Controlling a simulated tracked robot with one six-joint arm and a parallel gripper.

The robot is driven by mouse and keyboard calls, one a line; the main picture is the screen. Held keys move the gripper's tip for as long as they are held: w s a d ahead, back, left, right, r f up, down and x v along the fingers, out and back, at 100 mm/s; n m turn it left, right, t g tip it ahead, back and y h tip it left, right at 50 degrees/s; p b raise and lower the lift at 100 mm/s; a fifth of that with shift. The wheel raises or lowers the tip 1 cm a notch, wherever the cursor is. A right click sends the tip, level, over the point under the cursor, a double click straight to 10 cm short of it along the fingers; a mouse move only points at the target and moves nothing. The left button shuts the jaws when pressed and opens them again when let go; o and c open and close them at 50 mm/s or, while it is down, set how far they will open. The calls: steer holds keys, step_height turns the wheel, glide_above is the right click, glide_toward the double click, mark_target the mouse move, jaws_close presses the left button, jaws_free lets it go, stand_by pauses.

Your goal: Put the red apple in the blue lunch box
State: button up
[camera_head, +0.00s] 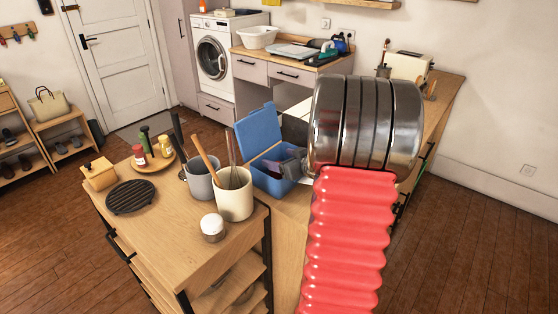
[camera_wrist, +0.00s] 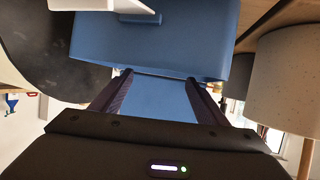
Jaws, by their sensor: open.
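The blue lunch box (camera_head: 272,186) stands on the wooden counter with its lid (camera_head: 257,131) raised. In the wrist view the blue lunch box (camera_wrist: 205,45) fills the upper middle, just beyond my fingertips. My gripper (camera_wrist: 157,76) is open, with nothing seen between its two dark fingers. In the head view, a dark shape at the box's right side seems to be my gripper (camera_head: 294,163); whether it touches the box is unclear. I see no red apple in either view; my arm covers part of the counter in the head view.
A cream crock (camera_head: 235,197) and a grey crock (camera_head: 201,182) with tall utensils stand close left of the box. The cream crock also shows in the wrist view (camera_wrist: 287,85).

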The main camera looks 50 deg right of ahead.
steer(key=v, duration=1)
steer(key=shift+s, duration=0.35)
steer(key=shift+r, duration=0.15)
steer(key=w+a+r+m+g+h, duration=0.1)
steer(key=w+a+r+g+h, duration=0.3)
steer(key=a+r, duration=0.6)
steer(key=s+a+f+n+g+y, duration=0.1)
steer(key=s+a, duration=0.3)
steer(key=a, duration=0.6)
steer(key=s+a+f+n+g+y, duration=0.1)
steer(key=s+a+f+y, duration=0.2)
steer(key=a, duration=0.7)
steer(key=s+a+f+g+y, duration=0.1)
steer(key=s+a+f+y, duration=0.1)
steer(key=s+a, duration=0.5)
steer(key=a, duration=0.4)
steer(key=shift+n+g+y, duration=0.3)
steer(key=shift+n, duration=0.1)
steer(key=shift+s+a, duration=0.1)
steer(key=shift+s, duration=0.05)
steer(key=shift+c, duration=0.3)
